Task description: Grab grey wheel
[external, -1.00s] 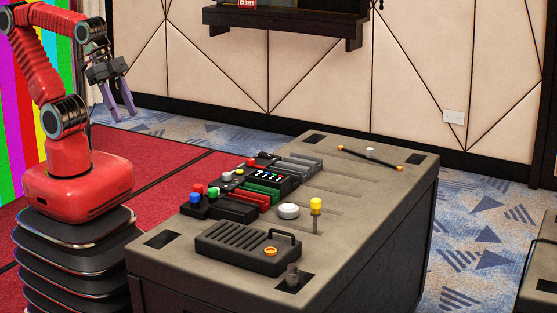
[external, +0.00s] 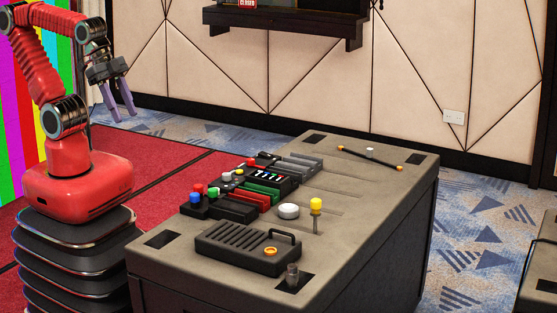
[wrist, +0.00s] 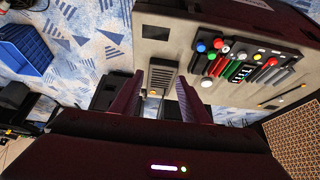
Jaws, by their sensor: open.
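The round light-grey wheel (external: 289,211) sits flat on top of the grey-brown console, between the green-handled levers and the yellow-topped stick. In the wrist view the same pale wheel (wrist: 206,82) is right of the right finger. My gripper (external: 123,119) hangs in the air left of and above the console, well apart from the wheel. Its two purple fingers are spread with nothing between them. In the wrist view my gripper (wrist: 160,76) has its fingers on either side of a dark slatted box on the console.
The console (external: 345,205) bears a slatted box with a handle (external: 248,250), a yellow-topped stick (external: 316,205), several coloured levers (external: 262,185) and a small grey knob (external: 292,272). A thin rod (external: 370,158) lies at the far end. A blue crate (wrist: 25,48) is on the floor.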

